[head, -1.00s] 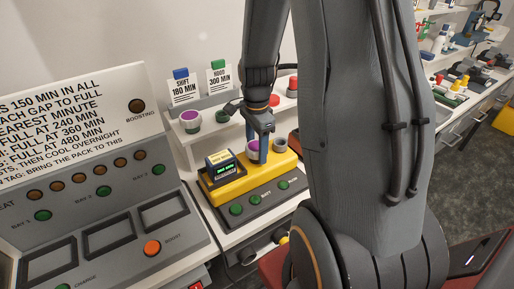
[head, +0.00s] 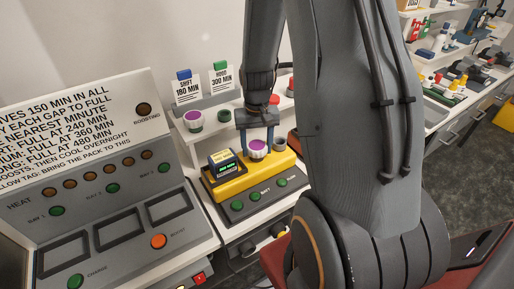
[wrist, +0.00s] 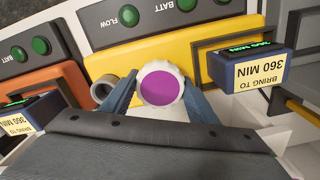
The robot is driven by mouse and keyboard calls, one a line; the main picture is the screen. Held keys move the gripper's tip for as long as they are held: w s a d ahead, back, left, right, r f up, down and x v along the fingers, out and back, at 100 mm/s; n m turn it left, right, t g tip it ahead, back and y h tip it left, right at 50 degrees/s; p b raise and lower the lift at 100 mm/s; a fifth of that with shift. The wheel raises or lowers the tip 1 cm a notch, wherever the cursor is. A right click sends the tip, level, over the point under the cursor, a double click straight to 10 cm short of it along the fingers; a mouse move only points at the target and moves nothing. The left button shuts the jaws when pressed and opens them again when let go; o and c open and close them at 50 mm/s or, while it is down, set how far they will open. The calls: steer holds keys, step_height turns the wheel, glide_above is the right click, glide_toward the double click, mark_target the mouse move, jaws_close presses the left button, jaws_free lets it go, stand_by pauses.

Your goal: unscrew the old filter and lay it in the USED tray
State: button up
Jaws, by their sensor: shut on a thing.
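The filter, a white ribbed cap with a purple top (head: 258,149), is at the yellow unit (head: 234,187) on the bench. It also shows in the wrist view (wrist: 161,88), upright between my two blue-grey fingers. My gripper (head: 257,146) comes down from above and is shut on the filter, one finger on each side. The filter's lower part is hidden, so I cannot tell whether it is still threaded in. I cannot make out a tray marked USED in either view.
Another purple-topped cap (head: 193,121) and a green one (head: 224,115) stand on the shelf behind. A block with a green display (head: 223,165) sits on the yellow unit, left of my gripper. A large grey panel (head: 110,190) stands at left. An orange unit (wrist: 45,95) is beside the yellow one.

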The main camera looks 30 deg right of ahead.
steer(key=n, duration=0.5)
steer(key=o, duration=1.2)
steer(key=m, duration=2)
steer(key=shift+m, duration=0.4)
steer(key=m, duration=0.6)
steer(key=shift+m, duration=0.4)
